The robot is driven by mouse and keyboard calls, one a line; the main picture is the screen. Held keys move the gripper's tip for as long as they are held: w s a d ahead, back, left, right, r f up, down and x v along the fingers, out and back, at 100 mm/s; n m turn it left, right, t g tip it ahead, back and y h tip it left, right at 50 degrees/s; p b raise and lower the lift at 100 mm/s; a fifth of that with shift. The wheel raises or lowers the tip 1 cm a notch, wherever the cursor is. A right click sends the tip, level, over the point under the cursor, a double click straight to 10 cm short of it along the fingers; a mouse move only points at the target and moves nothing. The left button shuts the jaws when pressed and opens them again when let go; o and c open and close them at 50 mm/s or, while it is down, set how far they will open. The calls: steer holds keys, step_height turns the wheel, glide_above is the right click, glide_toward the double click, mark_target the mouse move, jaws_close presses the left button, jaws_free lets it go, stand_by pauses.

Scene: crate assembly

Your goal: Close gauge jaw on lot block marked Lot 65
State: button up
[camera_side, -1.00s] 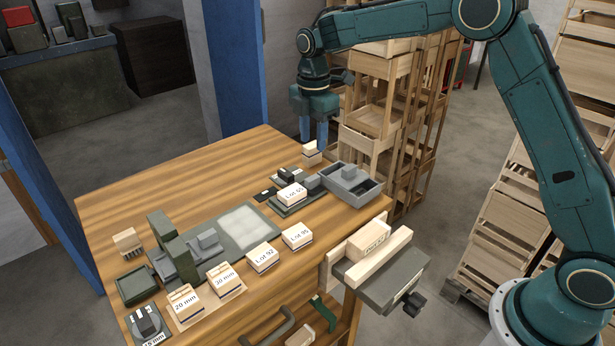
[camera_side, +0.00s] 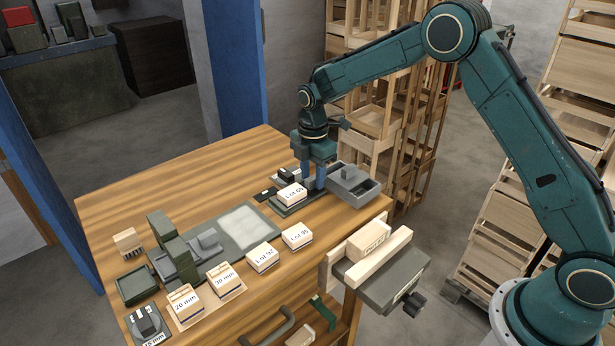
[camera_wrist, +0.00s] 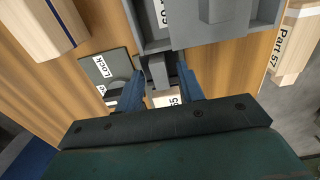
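The Lot 65 block (camera_side: 291,194), pale wood with a white label, sits on the dark gauge (camera_side: 285,208) near the table's far right. My gripper (camera_side: 314,188) is lowered just right of the block, and its fingers hide the grey gauge jaw in the side view. In the wrist view, my blue fingers (camera_wrist: 160,72) stand on either side of a narrow grey piece (camera_wrist: 157,74), seemingly the jaw, with slim gaps showing. The gripper looks open. A partly covered white label (camera_wrist: 165,98) shows between the fingers; I cannot read it fully.
A grey tray (camera_side: 368,190) stands close to the right of my gripper. Blocks Lot 95 (camera_side: 297,237) and Lot 92 (camera_side: 263,259) lie nearer the front. A vise (camera_side: 380,275) holding a wooden part (camera_side: 369,240) is at the front edge. The table's back left is clear.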

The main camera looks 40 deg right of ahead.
mark_target(308, 180)
jaws_close()
steer(key=shift+a, duration=0.8)
jaws_free()
step_height(308, 180, up, 14)
stand_by(0.6)
